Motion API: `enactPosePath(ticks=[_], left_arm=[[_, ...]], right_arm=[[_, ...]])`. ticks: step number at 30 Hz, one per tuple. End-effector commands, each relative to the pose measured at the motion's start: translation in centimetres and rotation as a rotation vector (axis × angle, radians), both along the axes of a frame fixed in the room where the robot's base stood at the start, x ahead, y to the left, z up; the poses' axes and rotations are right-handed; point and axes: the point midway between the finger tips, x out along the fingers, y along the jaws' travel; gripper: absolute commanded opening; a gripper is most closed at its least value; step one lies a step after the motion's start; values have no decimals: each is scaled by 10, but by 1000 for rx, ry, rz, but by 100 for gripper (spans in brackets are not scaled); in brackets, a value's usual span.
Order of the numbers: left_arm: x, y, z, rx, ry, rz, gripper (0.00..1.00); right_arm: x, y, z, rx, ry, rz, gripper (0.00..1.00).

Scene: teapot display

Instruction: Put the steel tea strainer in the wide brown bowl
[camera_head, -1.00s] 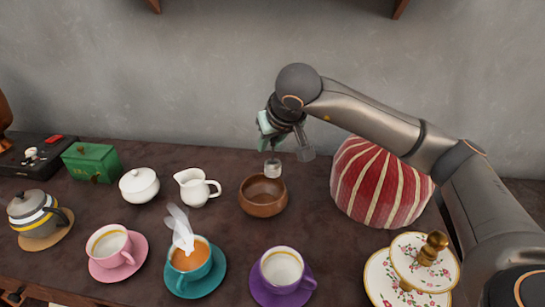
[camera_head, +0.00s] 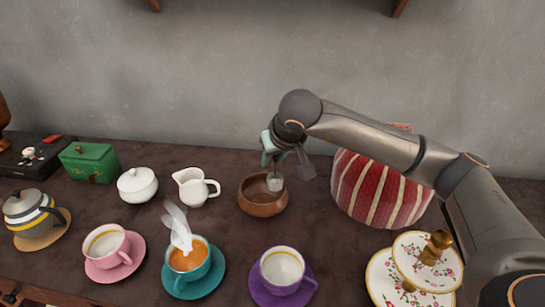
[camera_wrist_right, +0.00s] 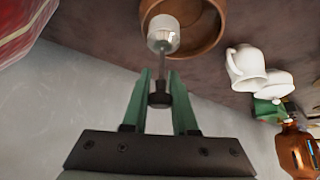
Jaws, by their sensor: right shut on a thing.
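The steel tea strainer (camera_head: 275,183) hangs from my right gripper (camera_head: 272,155), its basket low over the wide brown bowl (camera_head: 262,203). In the right wrist view, my green gripper fingers (camera_wrist_right: 163,95) are shut on the strainer's thin handle by its dark end, and its pale basket (camera_wrist_right: 163,34) overlaps the bowl's rim (camera_wrist_right: 208,48). The head view shows the basket against the bowl's back inner wall; whether it touches the bowl I cannot tell. The bowl is otherwise empty where I can see in. My left gripper is not in view.
A white milk jug (camera_head: 193,187) and a white sugar bowl (camera_head: 137,185) stand left of the bowl. A red striped tea cosy (camera_head: 375,185) stands close on the right. Cups on saucers, including a purple cup (camera_head: 282,268), line the front.

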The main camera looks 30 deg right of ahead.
Motion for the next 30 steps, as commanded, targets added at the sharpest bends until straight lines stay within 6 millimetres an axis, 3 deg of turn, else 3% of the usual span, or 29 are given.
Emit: enactPosePath(ticks=[4, 5, 12, 22, 26, 30], left_arm=[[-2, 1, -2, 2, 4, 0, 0], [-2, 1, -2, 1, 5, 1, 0], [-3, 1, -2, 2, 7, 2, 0], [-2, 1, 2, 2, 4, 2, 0], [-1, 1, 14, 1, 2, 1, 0], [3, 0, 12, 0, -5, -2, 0]], right_arm=[[0, 0, -1, 0, -1, 0, 0], [0, 0, -2, 0, 0, 0, 29], [0, 0, -1, 0, 0, 0, 56], [0, 0, 3, 0, -1, 0, 57], [0, 0, 18, 1, -1, 1, 57], [-17, 2, 42, -1, -6, 2, 57]])
